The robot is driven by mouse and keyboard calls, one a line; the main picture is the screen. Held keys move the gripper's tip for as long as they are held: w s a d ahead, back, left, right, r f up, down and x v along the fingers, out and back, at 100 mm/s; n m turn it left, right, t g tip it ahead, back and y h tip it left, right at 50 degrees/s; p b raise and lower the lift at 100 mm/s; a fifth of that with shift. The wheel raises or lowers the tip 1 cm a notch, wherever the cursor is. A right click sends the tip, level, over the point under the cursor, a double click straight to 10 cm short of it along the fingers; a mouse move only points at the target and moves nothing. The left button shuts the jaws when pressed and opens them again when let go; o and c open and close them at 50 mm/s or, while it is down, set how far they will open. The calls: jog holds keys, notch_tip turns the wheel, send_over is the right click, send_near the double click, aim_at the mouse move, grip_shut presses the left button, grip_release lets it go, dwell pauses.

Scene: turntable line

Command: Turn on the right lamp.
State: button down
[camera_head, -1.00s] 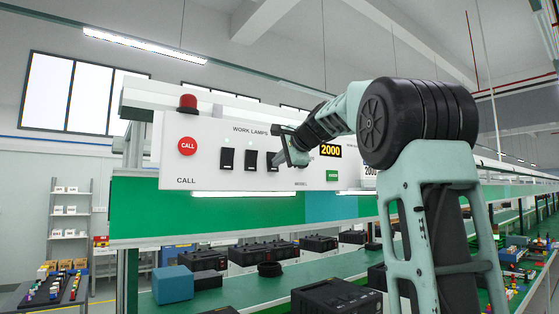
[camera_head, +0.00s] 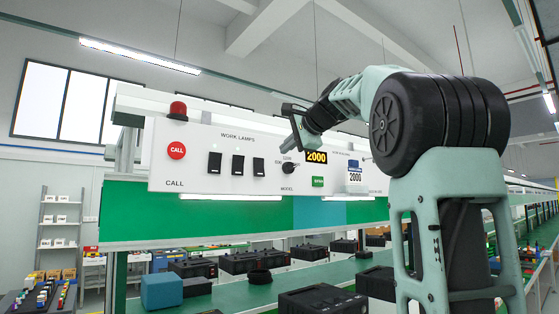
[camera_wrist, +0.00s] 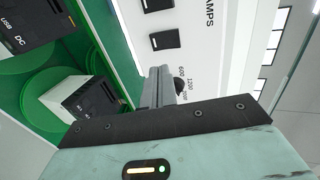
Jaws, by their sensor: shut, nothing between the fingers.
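A white control panel (camera_head: 200,184) labelled "WORK LAMPS" carries three black rocker switches in a row. They are the left switch (camera_head: 214,162), the middle switch (camera_head: 237,165) and the right switch (camera_head: 259,168). The right switch also shows in the wrist view (camera_wrist: 168,39). I cannot tell the rockers' positions. My gripper (camera_head: 297,143) is shut and empty, up and right of the right switch, near the black model knob (camera_head: 289,169). In the wrist view, its fingers (camera_wrist: 155,74) reach toward the panel beside the knob, apart from the switches. A long light strip (camera_head: 232,197) glows under the panel.
A red CALL button (camera_head: 176,151) and red beacon (camera_head: 178,110) are at the panel's left. A yellow "2000" display (camera_head: 316,157) and green button (camera_head: 318,181) are right of the knob. Black boxes stand on the green line (camera_head: 235,298) below.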

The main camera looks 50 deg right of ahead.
aim_at(260, 174)
jog(key=shift+v, duration=1)
jog(key=b, duration=0.2)
jog(key=f+b, duration=0.1)
jog(key=b, duration=0.2)
jog(key=shift+s+f+g, duration=0.2)
jog(key=shift+f+g, duration=0.1)
jog(key=shift+w, duration=0.1)
jog(key=p+x, duration=0.1)
jog(key=x, duration=0.3)
jog(key=p+x, duration=0.2)
jog(key=x, duration=0.3)
jog(key=r+p+x, duration=0.1)
jog(key=p+x, duration=0.1)
jog(key=x, duration=0.2)
jog(key=shift+w, duration=0.55)
